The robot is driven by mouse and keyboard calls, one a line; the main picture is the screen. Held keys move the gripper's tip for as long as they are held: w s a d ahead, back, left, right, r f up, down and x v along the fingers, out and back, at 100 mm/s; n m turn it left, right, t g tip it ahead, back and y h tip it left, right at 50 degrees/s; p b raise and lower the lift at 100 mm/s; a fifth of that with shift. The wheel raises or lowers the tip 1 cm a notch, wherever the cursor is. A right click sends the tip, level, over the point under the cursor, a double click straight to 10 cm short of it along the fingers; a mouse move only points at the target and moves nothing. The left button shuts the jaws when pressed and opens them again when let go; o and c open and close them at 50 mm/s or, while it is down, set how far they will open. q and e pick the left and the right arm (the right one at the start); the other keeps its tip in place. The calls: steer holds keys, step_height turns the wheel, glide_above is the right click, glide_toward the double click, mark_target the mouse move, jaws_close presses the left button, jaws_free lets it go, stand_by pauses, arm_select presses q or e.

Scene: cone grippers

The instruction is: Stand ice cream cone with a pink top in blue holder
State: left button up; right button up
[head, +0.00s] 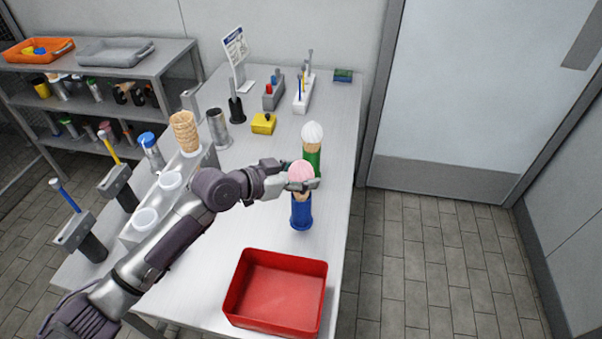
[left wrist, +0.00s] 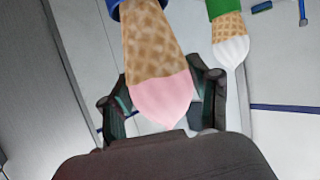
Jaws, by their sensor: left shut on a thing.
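The ice cream cone with a pink top (head: 300,172) is upright on the table's right side, and it fills the middle of the left wrist view (left wrist: 160,100). Its waffle tip is at the mouth of the blue holder (head: 301,214); the holder's rim shows at the top of the left wrist view (left wrist: 115,9). How deep the tip sits is hidden. My left gripper (head: 302,186) is shut on the cone, with a finger on either side near the pink top. My right gripper is not in view.
A white-topped cone (head: 312,134) stands in a green holder (head: 312,160) close behind. A red tray (head: 275,292) lies in front. Stacked empty cones (head: 185,132) stand in a grey rack at left. A yellow box (head: 263,123) lies behind. The table between holder and tray is clear.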

arm_select(q)
steer(key=shift+f+b, duration=0.75)
steer(key=shift+f, duration=0.2)
steer(key=o, duration=0.9)
steer(key=v, duration=1.2)
steer(key=shift+s, duration=0.1)
